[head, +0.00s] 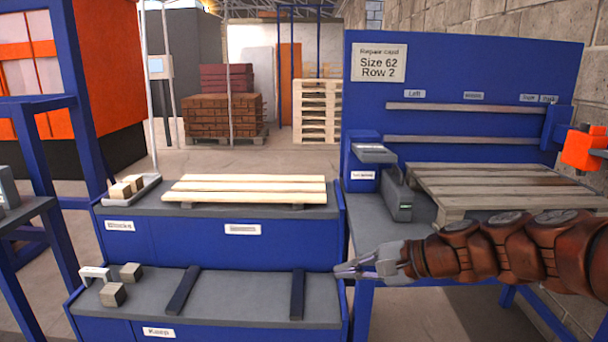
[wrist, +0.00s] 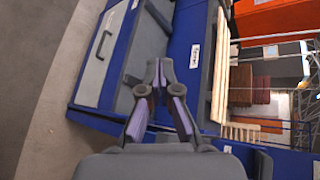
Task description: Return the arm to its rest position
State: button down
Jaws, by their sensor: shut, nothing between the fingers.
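My arm, covered in a reddish-brown sleeve, reaches in from the right edge of the head view. My gripper (head: 340,270) is at its end, pointing left, near the right end of the lower grey shelf marked Keep (head: 240,312). In the wrist view my gripper (wrist: 159,62) has its two fingertips together, with nothing between them. It appears in front of the blue and grey bench, apart from the boards.
Pale boards (head: 250,188) lie on the upper shelf, with wooden blocks (head: 127,187) in a tray at its left. More blocks (head: 113,294) sit on the lower shelf. A grey-brown pallet (head: 480,185) rests on the blue bench at right, behind my arm. An orange device (head: 583,148) stands at far right.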

jog(key=s+a+f+n+g+h, duration=0.1)
jog(key=s+f+n+g+h, duration=0.3)
jog(key=s, duration=0.5)
jog(key=s+f+n+g+h, duration=0.1)
jog(key=s+f+n+g, duration=0.15)
jog(key=s+f, duration=0.5)
jog(key=s+d+f+n+g+h, duration=0.25)
jog(key=s+d+h, duration=0.35)
jog(key=s+d, duration=0.6)
notch_tip(320, 180, up, 21)
jog(key=s+a+n+t+p, duration=0.1)
jog(key=s+p, duration=0.1)
jog(key=p, duration=1.8)
jog(key=shift+s+a+t, duration=0.15)
jog(key=shift+s+t, duration=0.25)
